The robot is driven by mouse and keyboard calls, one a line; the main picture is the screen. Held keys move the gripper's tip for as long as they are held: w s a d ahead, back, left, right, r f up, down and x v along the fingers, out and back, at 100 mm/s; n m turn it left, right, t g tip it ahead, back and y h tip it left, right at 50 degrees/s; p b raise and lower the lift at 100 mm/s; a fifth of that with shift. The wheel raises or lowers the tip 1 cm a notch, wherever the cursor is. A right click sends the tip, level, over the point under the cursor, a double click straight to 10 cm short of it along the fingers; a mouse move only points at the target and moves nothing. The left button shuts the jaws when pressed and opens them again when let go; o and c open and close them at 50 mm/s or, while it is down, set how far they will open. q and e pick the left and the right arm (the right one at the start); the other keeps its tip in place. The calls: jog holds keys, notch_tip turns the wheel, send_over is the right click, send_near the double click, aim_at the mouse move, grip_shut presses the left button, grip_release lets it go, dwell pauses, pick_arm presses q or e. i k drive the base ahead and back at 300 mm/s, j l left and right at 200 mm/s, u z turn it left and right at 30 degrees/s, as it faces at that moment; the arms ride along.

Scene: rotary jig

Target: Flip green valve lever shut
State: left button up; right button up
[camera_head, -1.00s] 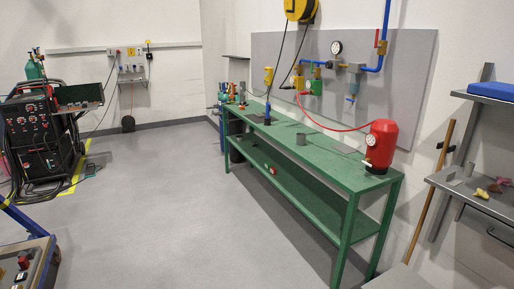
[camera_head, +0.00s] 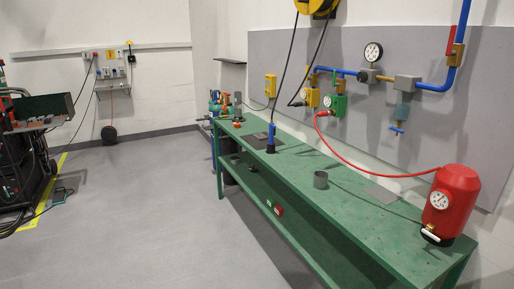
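A green valve unit (camera_head: 339,104) is on the grey wall panel above the bench, with a small round gauge on its front. A short green part stands up from its top; it is too small to tell whether this is the lever or how it is set. A red hose (camera_head: 366,158) runs from the green unit down to a red tank (camera_head: 451,203) with a white gauge at the right end of the bench. A similar yellow unit (camera_head: 310,97) sits just left of the green one. Neither of my grippers is in view.
A blue pipe (camera_head: 436,87) with a red lever (camera_head: 450,40) is at upper right.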

aim_at(334, 85)
jog(key=i+z, duration=0.2)
jog(key=i, duration=0.25)
jog(key=i+j+z, duration=0.15)
jog(key=i, duration=0.3)
jog(key=i+j+z, duration=0.2)
jog(key=i, duration=0.25)
jog(key=i+j+z, duration=0.2)
jog(key=i, duration=0.2)
jog(key=i+j+z, duration=0.5)
jog(key=i+j, duration=0.1)
